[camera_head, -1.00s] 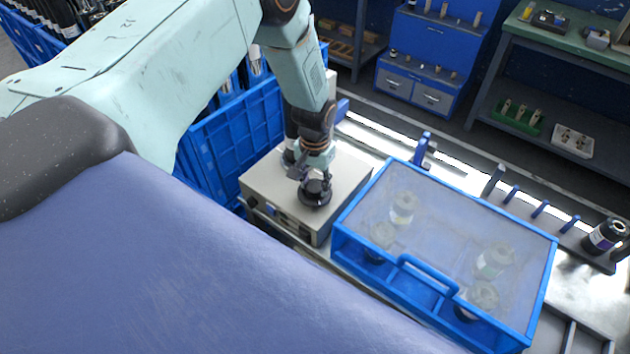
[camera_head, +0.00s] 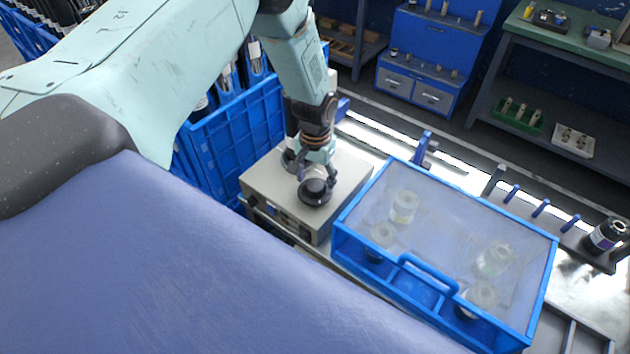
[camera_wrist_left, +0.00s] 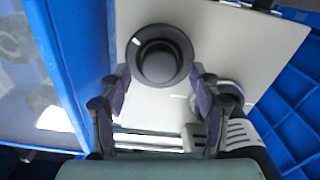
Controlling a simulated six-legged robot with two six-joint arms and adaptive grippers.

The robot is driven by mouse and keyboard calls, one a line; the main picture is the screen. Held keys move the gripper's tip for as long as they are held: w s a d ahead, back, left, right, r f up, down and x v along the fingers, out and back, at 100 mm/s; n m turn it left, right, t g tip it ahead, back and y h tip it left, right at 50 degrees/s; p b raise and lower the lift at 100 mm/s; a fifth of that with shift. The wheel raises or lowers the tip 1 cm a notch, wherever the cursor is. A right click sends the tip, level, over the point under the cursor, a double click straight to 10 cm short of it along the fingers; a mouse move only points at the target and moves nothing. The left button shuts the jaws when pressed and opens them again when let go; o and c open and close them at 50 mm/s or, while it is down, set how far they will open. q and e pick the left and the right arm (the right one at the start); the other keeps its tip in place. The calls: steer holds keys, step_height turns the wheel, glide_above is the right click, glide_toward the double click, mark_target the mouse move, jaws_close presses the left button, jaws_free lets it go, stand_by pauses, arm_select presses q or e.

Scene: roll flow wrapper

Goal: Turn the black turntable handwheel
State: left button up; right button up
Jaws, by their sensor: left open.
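The black turntable handwheel (camera_head: 314,194) sits on top of a light grey box-shaped machine (camera_head: 268,190). In the left wrist view the handwheel (camera_wrist_left: 160,56) shows as a round black ring with a raised hub. My left gripper (camera_head: 316,178) points down over it from the far side. In the left wrist view the open fingers of my left gripper (camera_wrist_left: 160,84) stand on either side of the handwheel's near edge. Whether they touch the rim I cannot tell. My right gripper is in neither view.
A blue-framed clear cover (camera_head: 445,245) with several rolls or jars under it stands close to the machine's right. A blue crate (camera_head: 235,130) stands at its left. A second round part (camera_wrist_left: 222,97) lies beside the right finger in the wrist view.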

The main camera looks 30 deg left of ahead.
mark_target(315, 186)
arm_select(q)
step_height(315, 186, up, 11)
steer(key=shift+f, duration=0.15)
steer(key=shift+s, duration=0.1)
stand_by(0.6)
